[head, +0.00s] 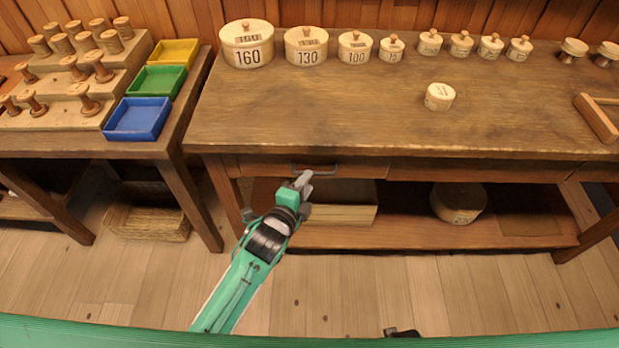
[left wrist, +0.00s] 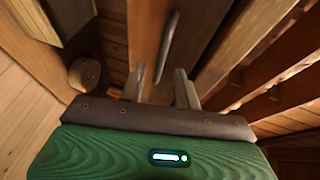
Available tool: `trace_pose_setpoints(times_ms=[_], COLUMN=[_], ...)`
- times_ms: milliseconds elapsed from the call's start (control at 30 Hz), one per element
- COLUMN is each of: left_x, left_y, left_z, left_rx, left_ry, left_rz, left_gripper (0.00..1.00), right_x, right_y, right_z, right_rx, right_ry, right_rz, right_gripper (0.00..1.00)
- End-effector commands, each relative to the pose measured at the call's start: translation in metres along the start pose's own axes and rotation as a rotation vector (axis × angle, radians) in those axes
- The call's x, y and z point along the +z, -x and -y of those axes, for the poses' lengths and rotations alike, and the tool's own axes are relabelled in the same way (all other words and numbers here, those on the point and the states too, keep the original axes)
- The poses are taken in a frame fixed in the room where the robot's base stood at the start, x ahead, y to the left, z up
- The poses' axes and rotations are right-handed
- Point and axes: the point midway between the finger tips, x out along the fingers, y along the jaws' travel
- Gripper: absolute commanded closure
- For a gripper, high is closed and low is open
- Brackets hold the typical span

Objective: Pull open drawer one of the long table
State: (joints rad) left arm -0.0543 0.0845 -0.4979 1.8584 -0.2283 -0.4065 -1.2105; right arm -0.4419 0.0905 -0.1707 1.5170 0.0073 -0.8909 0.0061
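The long table (head: 330,110) has a wooden drawer front (head: 362,171) under the left part of its top, flush with the frame, so the drawer looks closed. A grey bar handle (head: 316,167) sits on that front. My left gripper (head: 303,185) is just below and in front of the handle in the head view. In the left wrist view its two fingers (left wrist: 160,88) are apart with nothing between them. The handle (left wrist: 167,47) lies ahead of the fingertips, apart from them. A small dark part at the head view's bottom edge may be my right gripper (head: 402,333).
Numbered round boxes (head: 247,45) line the back of the tabletop, and one small round box (head: 440,96) stands alone. A side table with trays (head: 138,118) stands left. Floor in front is clear.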

Motion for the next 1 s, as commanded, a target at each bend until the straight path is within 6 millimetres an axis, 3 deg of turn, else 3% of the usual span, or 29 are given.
trace_pose_setpoints(times_ms=[200, 567, 733, 1000], left_x=[0.0, 0.0, 0.0, 0.0], left_y=[-0.024, -0.028, -0.028, -0.028], left_z=[0.0, 0.0, 0.0, 0.0], left_rx=[-0.001, -0.001, -0.001, 0.0], left_ry=[0.0, 0.0, 0.0, 0.0], left_rz=[0.0, 0.0, 0.0, 0.0], left_gripper=[0.67, 0.67, 1.0, 1.0], right_x=[-0.002, -0.003, -0.001, 0.002], right_y=[0.002, 0.003, 0.002, 0.002], right_z=[0.0, 0.0, 0.0, 0.0], right_rx=[0.0, 0.0, 0.0, -0.001], right_ry=[0.0, 0.0, 0.0, 0.0], right_rz=[-0.003, -0.004, -0.001, 0.003], right_gripper=[0.64, 0.64, 0.64, 0.64])
